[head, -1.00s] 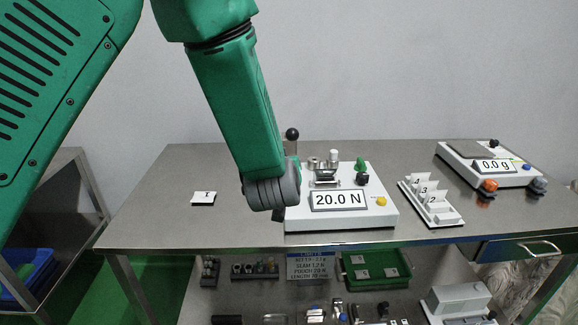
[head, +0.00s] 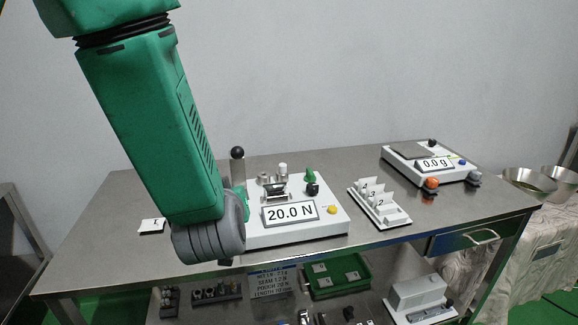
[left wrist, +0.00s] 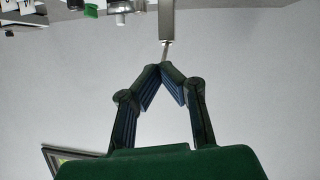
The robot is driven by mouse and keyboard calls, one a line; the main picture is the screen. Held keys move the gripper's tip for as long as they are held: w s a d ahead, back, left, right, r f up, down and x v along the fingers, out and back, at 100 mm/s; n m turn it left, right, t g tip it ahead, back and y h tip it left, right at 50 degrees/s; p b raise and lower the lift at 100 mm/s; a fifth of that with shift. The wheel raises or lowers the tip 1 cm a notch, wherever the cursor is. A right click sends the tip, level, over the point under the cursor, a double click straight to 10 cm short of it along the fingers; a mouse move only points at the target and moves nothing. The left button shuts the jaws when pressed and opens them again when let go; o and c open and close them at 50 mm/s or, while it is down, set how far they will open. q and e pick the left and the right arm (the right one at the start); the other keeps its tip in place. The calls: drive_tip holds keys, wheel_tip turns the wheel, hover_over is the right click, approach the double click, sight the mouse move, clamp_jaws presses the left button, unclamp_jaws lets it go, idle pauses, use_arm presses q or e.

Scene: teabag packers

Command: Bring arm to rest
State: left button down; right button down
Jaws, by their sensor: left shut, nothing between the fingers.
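My left arm comes in from the upper left in the head view, and its grey wrist joint covers the left end of the seal tester (head: 300,232). The tester's display reads 20.0 N. My left gripper (left wrist: 163,66) shows in the left wrist view with its fingertips together and nothing between them. A thin metal post (left wrist: 166,22) shows just beyond the fingertips in that view; I cannot tell whether they touch. A black-knobbed lever (head: 237,154) stands upright behind my wrist. My right gripper is in neither view.
A white rack with numbered cards (head: 384,214) stands right of the tester. A scale (head: 400,152) reading 0.0 g is at the back right. A small white card (head: 151,226) lies left. A green tray (head: 338,284) is on the lower shelf. Metal bowls (head: 530,182) stand far right.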

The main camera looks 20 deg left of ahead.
use_arm(q)
drive_tip(key=s+f+m+g+h, duration=0.25)
drive_tip(key=s+f, duration=0.35)
drive_tip(key=f, duration=0.5)
drive_tip(key=s+f+m+g+h, duration=0.1)
drive_tip(key=s+f+m+g, duration=0.3)
drive_tip(key=f, duration=0.7)
drive_tip(key=s+f+g, duration=0.1)
drive_tip(key=s+f, duration=0.2)
drive_tip(key=s, duration=0.3)
drive_tip(key=s+a+f+g+h, duration=0.1)
drive_tip(key=s+f+g, duration=0.1)
drive_tip(key=s+f, duration=0.2)
drive_tip(key=s+f+g+h, duration=0.1)
drive_tip(key=s+f, duration=0.3)
drive_tip(key=s, duration=0.6)
drive_tip(key=shift+s+a+m+g, duration=0.15)
drive_tip(key=shift+m+g, duration=0.3)
drive_tip(key=shift+g, duration=0.3)
